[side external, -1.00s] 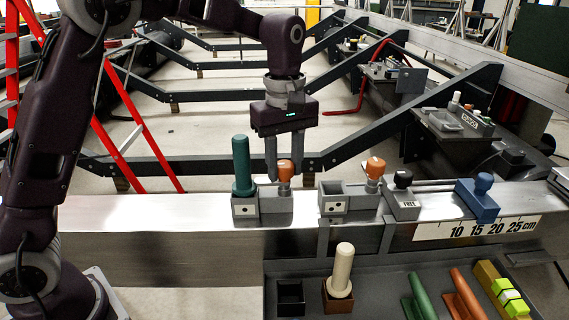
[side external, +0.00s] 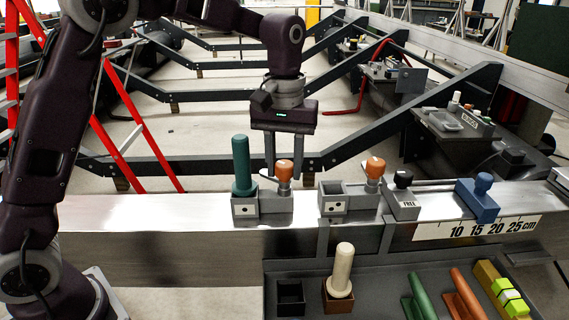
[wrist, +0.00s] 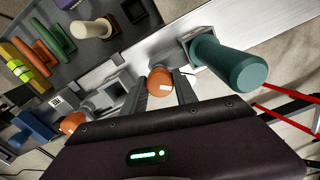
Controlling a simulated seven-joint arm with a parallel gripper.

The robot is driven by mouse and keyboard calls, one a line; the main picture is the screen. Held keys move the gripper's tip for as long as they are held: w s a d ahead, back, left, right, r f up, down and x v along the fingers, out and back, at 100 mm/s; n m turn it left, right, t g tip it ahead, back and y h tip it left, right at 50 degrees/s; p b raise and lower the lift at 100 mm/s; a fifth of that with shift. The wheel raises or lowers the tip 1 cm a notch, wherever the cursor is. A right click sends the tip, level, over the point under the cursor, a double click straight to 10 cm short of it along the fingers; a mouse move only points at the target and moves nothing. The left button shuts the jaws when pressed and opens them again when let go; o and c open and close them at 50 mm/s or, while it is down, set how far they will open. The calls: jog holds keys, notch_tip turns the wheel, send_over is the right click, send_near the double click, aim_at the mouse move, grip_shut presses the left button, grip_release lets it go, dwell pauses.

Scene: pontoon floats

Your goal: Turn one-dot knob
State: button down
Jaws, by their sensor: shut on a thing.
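The one-dot knob (side external: 284,171) is a rounded orange knob on a grey block with a single-dot label (side external: 245,210), on the metal beam. In the wrist view the orange knob (wrist: 160,80), with a white mark on top, sits between my two fingers. My gripper (side external: 283,174) points down over it and is shut on it; the far finger is partly hidden. A green peg (side external: 241,165) stands upright in the socket of the same block, just left of the knob; it is large in the wrist view (wrist: 232,62).
A second block (side external: 334,204) with an empty socket and another orange knob (side external: 375,168) stands to the right. Beyond are a black knob (side external: 403,178) marked FREE and a blue slider (side external: 478,200) by a scale.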

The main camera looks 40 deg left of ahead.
aim_at(284, 164)
jog(key=m, duration=0.5)
jog(key=shift+m, duration=0.3)
jog(key=m, duration=0.4)
jog(key=shift+m, duration=0.3)
jog(key=c, duration=1)
grip_release()
jog(key=shift+o, duration=0.2)
notch_tip(284, 164, up, 7)
jog(key=shift+r, duration=0.1)
